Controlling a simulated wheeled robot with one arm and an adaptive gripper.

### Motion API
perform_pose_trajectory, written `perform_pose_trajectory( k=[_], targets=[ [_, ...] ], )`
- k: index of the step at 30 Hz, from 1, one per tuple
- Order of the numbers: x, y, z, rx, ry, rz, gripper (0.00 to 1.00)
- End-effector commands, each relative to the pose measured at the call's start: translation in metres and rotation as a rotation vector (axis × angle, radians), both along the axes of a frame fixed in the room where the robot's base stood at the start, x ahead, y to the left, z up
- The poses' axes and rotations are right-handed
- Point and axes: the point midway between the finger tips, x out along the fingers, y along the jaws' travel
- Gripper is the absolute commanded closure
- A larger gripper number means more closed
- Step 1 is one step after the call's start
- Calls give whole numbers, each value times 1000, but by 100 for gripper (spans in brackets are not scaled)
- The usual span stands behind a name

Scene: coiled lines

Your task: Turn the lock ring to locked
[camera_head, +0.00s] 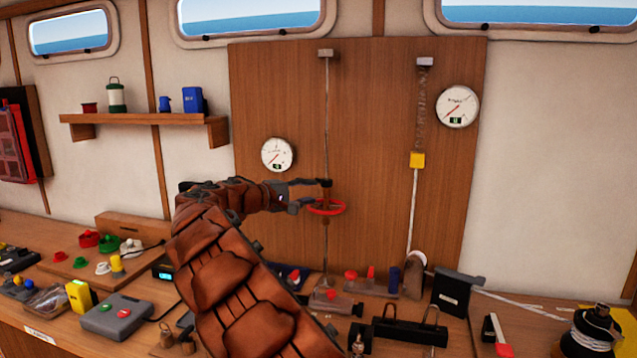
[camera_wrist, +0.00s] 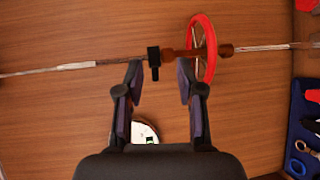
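A red handwheel (camera_head: 326,208) sits on a vertical rod on the wooden panel. In the wrist view the red wheel (camera_wrist: 211,48) shows edge-on at the right of a brown threaded body. A small black collar with a lug (camera_wrist: 154,57), which looks like the lock ring, sits left of it on the same rod. My gripper (camera_wrist: 160,82) is open and empty, its fingertips just short of the rod, one near the collar and one near the wheel. In the head view my gripper (camera_head: 311,194) is beside the wheel and mostly hides the collar. Lock markings cannot be read.
A round gauge (camera_head: 277,155) hangs left of the rod. A second gauge (camera_head: 458,106) and a spring line with a yellow block (camera_head: 417,160) are at the right. Several loose parts crowd the bench below. The panel between the two lines is clear.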

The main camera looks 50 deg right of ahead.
Motion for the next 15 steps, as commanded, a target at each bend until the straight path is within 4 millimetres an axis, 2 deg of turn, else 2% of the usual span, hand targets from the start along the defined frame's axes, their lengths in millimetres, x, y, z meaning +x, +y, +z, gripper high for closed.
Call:
perform_pose_trajectory(
  k=[3,6,9,15],
  targets=[
    [24,-12,-2,-54,9,30,62],
    [39,-16,0,-90,10,52,62],
    [47,-18,0,-110,11,65,62],
    [51,-29,0,-118,13,70,62]
  ],
)
